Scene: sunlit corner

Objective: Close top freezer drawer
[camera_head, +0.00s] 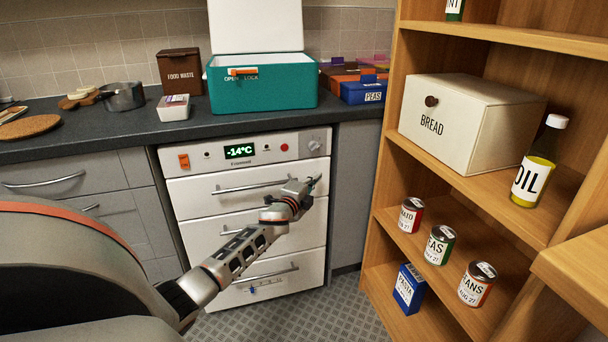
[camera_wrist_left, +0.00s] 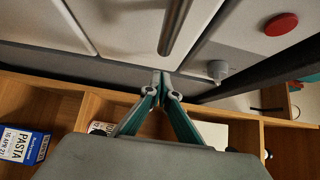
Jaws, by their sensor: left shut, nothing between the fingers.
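The white freezer (camera_head: 245,160) stands under the counter, with a -14°C display above several drawers. The top freezer drawer (camera_head: 195,203) has a bar handle (camera_head: 250,187) across its front. Its front looks near flush with the panel above; I cannot tell whether a small gap is left. My left gripper (camera_head: 308,185) is shut and empty at the right end of this handle. In the left wrist view the closed fingertips (camera_wrist_left: 161,78) are close to the end of the handle (camera_wrist_left: 177,22); contact is unclear. My right gripper is not in view.
A wooden shelf (camera_head: 385,200) with cans, a pasta box (camera_head: 409,288) and a bread box (camera_head: 462,122) stands close at the right. The counter (camera_head: 240,122) above holds a teal cooler (camera_head: 262,90) with its lid up. Patterned floor (camera_head: 345,305) lies before the shelf.

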